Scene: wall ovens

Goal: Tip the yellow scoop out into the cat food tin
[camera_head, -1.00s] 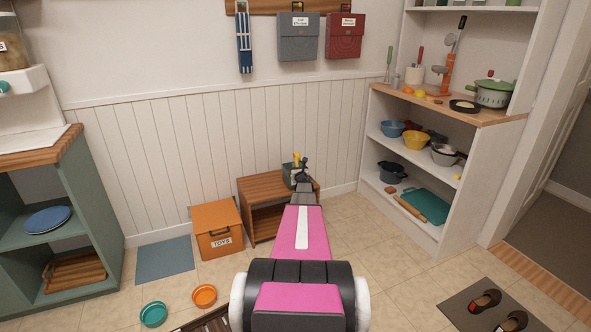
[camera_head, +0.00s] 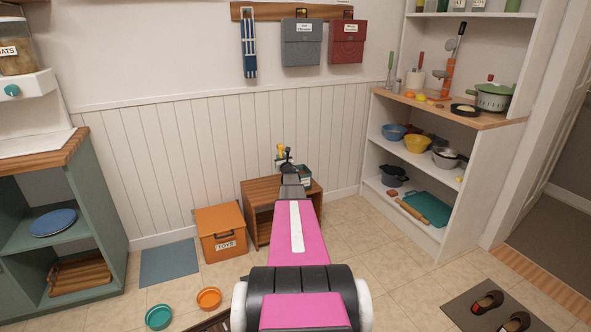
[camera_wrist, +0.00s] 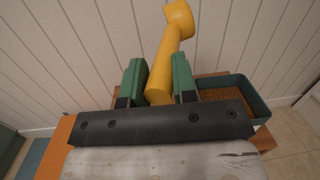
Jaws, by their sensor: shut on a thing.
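My gripper (camera_wrist: 158,78) is shut on the handle of the yellow scoop (camera_wrist: 166,60). The scoop points away from the wrist, with its wider head at the top of the wrist view; I cannot see into the head. In the head view the scoop (camera_head: 281,150) shows as a small yellow shape by my gripper (camera_head: 287,158), above the bench. The green cat food tin (camera_wrist: 249,88) is open and holds brown kibble. It stands right of my gripper in the wrist view; in the head view the tin (camera_head: 305,174) is partly hidden by my arm.
The tin stands on a low wooden bench (camera_head: 257,192) against the panelled wall. An orange toy box (camera_head: 220,235) is left of the bench. A white shelf unit (camera_head: 444,215) with bowls and pans stands to the right. Two bowls (camera_head: 159,316) (camera_head: 208,299) lie on the floor.

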